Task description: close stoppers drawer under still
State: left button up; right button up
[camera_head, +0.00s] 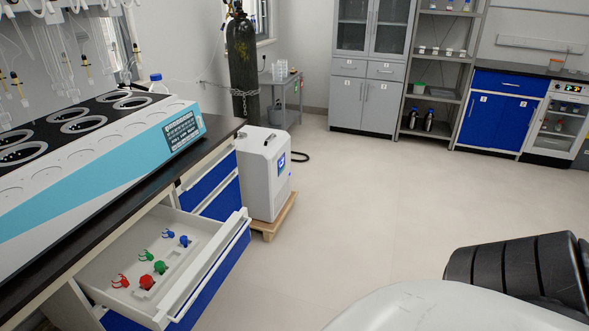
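The stoppers drawer (216,263) stands pulled out from the bench under the still, at the lower left. It has a white inside, a blue front and a pale handle bar along its top edge. Several red, green and blue stoppers (160,267) lie in a holder inside it. The multi distiller still (110,168), white and light blue with round wells, stands on the dark bench top above. Neither of my grippers is in view. My own body parts show at the lower right.
A white chiller unit (264,172) on a wooden base (275,222) stands on the floor just beyond the drawer. A black gas cylinder (242,65) is behind it. Other bench drawers (209,181) look shut. The floor (385,205) right of the drawer is clear.

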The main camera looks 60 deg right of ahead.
aim_at(194, 274)
jog(key=z, duration=2.45)
jog(key=k, duration=1.05)
jog(key=u, duration=0.9)
jog(key=i, duration=1)
jog(key=k, duration=0.5)
jog(key=z, duration=0.6)
jog(key=i, duration=0.75)
jog(key=u, duration=1.4)
